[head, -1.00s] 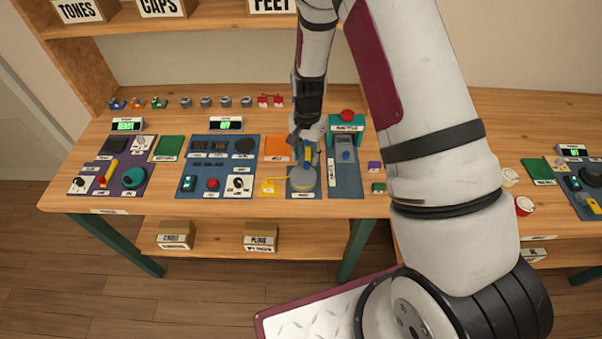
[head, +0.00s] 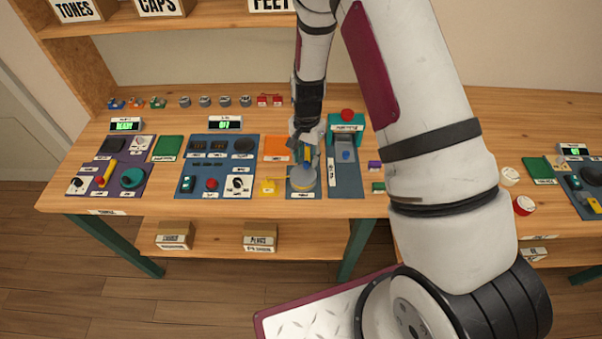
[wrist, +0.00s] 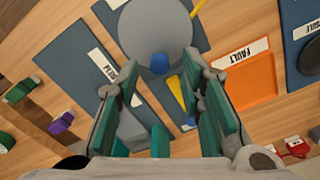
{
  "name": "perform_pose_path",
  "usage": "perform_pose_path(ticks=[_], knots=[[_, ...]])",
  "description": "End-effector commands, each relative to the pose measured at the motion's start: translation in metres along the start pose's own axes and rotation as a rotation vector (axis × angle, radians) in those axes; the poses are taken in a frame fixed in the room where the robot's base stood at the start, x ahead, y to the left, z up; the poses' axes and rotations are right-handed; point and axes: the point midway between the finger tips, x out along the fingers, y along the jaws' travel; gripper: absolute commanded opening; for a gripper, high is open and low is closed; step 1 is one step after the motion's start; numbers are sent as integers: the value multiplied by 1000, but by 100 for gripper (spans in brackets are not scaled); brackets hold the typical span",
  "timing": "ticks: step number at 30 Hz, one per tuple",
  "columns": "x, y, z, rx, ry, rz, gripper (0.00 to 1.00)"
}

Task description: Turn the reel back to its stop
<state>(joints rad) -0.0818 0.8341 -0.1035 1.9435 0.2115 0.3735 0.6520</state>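The reel (wrist: 155,25) is a round grey disc with a blue knob (wrist: 160,63) near its rim, at the top of the wrist view. In the head view the reel (head: 302,178) lies on a blue panel (head: 306,208) at mid-bench. My gripper (wrist: 160,66) is open, its teal-padded fingers apart on either side of the knob. I cannot tell whether a finger touches it. In the head view my gripper (head: 307,152) is above the reel's far side and partly hides it. A yellow pointer (wrist: 176,92) shows between the fingers, beside the reel.
A blue panel with a teal-framed press (head: 346,128) and red button stands close right of the reel. An orange plate (head: 276,148) and a small yellow block (head: 269,186) lie to its left. Control panels (head: 218,180) fill the bench farther left.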

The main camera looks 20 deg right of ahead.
Motion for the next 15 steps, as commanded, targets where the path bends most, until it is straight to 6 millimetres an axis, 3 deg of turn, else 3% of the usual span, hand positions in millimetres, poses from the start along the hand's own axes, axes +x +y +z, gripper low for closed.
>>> perform_pose_path(ticks=[15], knots=[[15, 0, 0, 1, -1, 1, 35]])
